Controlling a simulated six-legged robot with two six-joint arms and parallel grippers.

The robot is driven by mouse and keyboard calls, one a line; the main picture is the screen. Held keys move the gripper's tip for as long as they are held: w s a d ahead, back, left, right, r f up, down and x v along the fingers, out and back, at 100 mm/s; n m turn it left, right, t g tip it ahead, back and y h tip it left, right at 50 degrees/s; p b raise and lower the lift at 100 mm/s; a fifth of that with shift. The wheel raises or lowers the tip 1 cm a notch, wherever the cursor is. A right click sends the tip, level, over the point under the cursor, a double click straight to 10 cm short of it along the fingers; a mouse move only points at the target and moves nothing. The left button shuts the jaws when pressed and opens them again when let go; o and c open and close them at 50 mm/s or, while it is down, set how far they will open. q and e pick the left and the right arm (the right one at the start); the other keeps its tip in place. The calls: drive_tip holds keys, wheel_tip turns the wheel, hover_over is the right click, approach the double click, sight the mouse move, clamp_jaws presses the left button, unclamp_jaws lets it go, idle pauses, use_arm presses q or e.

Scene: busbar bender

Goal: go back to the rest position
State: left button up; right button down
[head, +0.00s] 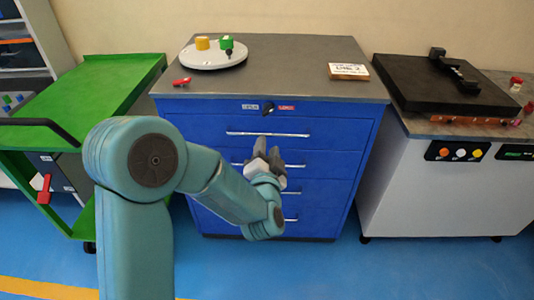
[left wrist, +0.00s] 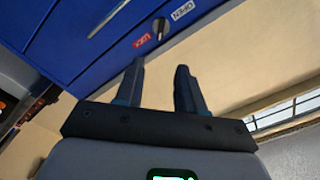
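My left arm comes in from the left in the head view and reaches in front of the blue drawer cabinet (head: 210,118). My left gripper (head: 267,150) is in front of the drawers, below the cabinet's lock. In the left wrist view its two fingers (left wrist: 160,80) stand apart with nothing between them. The lock knob (head: 268,108) sits between two small labels; it also shows in the left wrist view (left wrist: 160,26), beyond the fingers and apart from them. My right gripper does not show.
A round white plate (head: 212,60) with yellow and green pieces, a red piece (head: 181,81) and a sign (head: 348,71) are on the cabinet top. A green cart (head: 100,85) stands left. A white machine bench (head: 425,195) stands right. Blue floor is clear in front.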

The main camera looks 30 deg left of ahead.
use_arm(q)
drive_tip(key=shift+s+d, duration=0.35)
drive_tip(key=shift+s, duration=0.2)
